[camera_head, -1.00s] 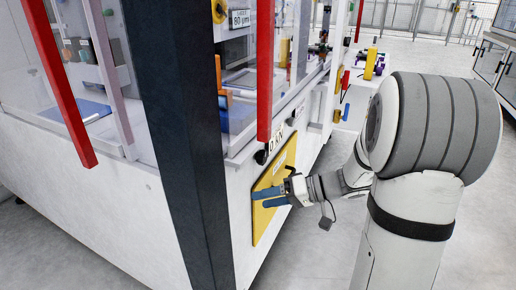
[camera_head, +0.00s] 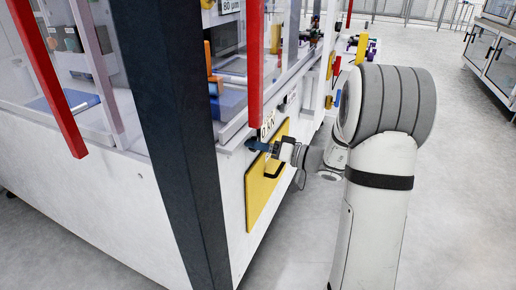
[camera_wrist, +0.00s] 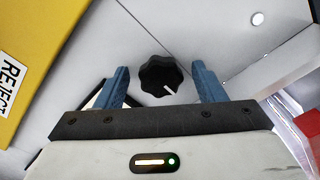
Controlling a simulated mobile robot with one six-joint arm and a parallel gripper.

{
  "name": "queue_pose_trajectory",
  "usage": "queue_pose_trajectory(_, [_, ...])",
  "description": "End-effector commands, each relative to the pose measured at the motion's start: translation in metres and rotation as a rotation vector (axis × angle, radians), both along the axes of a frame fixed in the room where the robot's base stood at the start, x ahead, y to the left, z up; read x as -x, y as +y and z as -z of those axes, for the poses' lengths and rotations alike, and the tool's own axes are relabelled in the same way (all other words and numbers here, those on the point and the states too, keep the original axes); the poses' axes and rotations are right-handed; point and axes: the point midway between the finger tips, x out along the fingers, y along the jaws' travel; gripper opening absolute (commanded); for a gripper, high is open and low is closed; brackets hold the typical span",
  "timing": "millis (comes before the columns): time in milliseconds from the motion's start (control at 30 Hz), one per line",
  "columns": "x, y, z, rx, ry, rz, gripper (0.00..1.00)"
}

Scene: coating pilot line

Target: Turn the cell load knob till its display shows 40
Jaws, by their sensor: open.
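The black lobed knob (camera_wrist: 160,76) with a white pointer line sits on the white panel, between and beyond the fingers in the wrist view. My gripper (camera_wrist: 165,85) is open, its two blue fingers on either side of the knob in that picture; I cannot tell whether they touch it. In the head view my gripper (camera_head: 252,144) is at the cabinet side, just above the yellow panel, and hides the knob. A display (camera_head: 268,124) above it ends in "0 kN"; its left part is hidden by the red bar, so the full reading cannot be told.
The yellow panel (camera_head: 259,195) with a black handle is below my gripper; its "REJECT" label (camera_wrist: 10,86) shows in the wrist view. A red bar (camera_head: 257,60) and a dark post (camera_head: 172,140) stand left of it.

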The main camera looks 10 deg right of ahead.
Motion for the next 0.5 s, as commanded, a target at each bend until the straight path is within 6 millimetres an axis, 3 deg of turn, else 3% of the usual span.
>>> queue_pose_trajectory(233, [-0.0007,0.0014,-0.0003,0.001,0.0,-0.001,0.63])
queue_pose_trajectory(500, [-0.0005,0.0017,-0.0002,0.0,0.001,-0.002,0.42])
